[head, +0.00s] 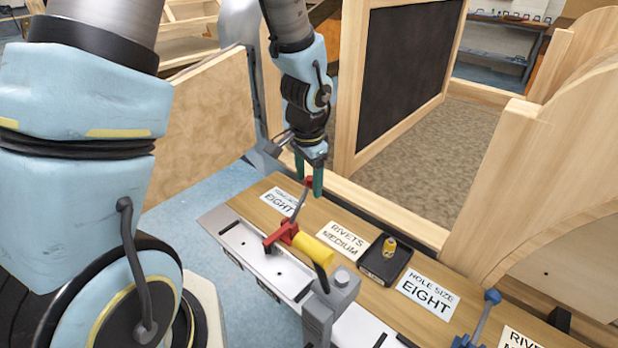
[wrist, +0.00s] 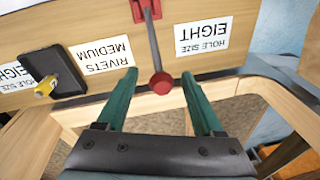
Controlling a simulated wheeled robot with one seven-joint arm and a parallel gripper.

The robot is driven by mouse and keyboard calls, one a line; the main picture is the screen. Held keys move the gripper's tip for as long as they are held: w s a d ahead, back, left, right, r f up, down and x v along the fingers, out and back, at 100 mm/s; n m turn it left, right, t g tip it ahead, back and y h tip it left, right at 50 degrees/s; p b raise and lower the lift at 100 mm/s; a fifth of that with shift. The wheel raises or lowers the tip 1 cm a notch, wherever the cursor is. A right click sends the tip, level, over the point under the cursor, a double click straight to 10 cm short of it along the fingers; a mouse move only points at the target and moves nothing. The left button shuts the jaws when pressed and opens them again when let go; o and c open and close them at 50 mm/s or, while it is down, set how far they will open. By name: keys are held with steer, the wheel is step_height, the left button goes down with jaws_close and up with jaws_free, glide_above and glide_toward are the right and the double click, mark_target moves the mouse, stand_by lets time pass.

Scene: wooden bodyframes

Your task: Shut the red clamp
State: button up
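The red clamp (head: 284,235) is fixed on the wooden bench strip in the head view, beside a yellow cylinder. Its grey lever rises at a slant to a red ball knob (head: 309,181). In the wrist view the clamp's red base (wrist: 147,10) is at the top edge, and its lever runs down to the knob (wrist: 161,84). My gripper (head: 311,178) has green fingers and is over the knob end of the lever. In the wrist view my gripper (wrist: 158,75) is open, with the knob appearing between the fingers. I cannot tell whether they touch it.
The yellow cylinder (head: 313,250) lies by the clamp. A black tray (head: 385,260) with a small yellow part sits to the right, between label cards. A blue-knobbed lever (head: 484,315) is farther right. Wooden frames and a dark panel (head: 408,70) stand behind the bench.

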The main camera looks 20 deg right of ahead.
steer(key=shift+r, duration=0.15)
steer(key=shift+r, duration=0.35)
step_height(320, 180, up, 10)
steer(key=s, duration=0.1)
steer(key=shift+s+a+f, duration=0.15)
steer(key=shift+s+a, duration=0.2)
steer(key=shift+a, duration=0.05)
steer(key=a+f+n, duration=0.2)
steer(key=a+n, duration=1.1)
steer(key=a, duration=1.2)
steer(key=shift+w+a+n+y, duration=0.2)
steer(key=shift+n+y, duration=0.1)
steer(key=shift+n, duration=0.1)
